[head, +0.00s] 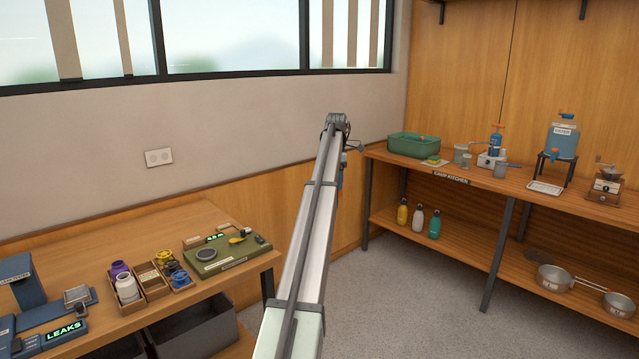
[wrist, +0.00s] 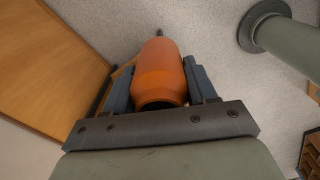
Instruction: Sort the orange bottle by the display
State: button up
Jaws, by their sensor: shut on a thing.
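The orange bottle (wrist: 160,72) is between the two fingers of my gripper (wrist: 160,84) in the wrist view. My gripper is shut on it, and the bottle hangs above grey floor.
A right-hand shelf (head: 460,240) holds yellow, white and teal bottles. Grey floor (head: 400,300) lies open between them. A grey-green post (wrist: 288,42) stands right of the bottle.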

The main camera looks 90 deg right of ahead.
jog(key=shift+s+d, duration=0.15)
jog(key=shift+s, duration=0.5)
jog(key=shift+d+f, duration=0.15)
jog(key=w+a+f+n, duration=0.2)
jog(key=w+f, duration=0.1)
jog(key=w, duration=0.8)
jog(key=w+a+f+n, duration=0.1)
jog(key=w+f+n, duration=0.15)
jog(key=w, duration=0.95)
jog(key=w+a+f+n, duration=0.1)
jog(key=w+a+f, duration=0.15)
jog(key=w, duration=0.85)
jog(key=w+a+f+n, duration=0.1)
jog(key=w+a+n, duration=0.1)
jog(key=w+a, duration=0.4)
jog(key=w+a+f+n, duration=0.2)
jog(key=w+a, duration=0.4)
jog(key=w, duration=0.9)
jog(key=w+a+f+n, duration=0.1)
jog(key=w+a+n, duration=0.1)
jog(key=w+a, duration=0.4)
jog(key=w, duration=0.4)
jog(key=shift+w+f, duration=0.2)
jog(key=shift+f, duration=2.15)
jog(key=shift+f, duration=1.95)
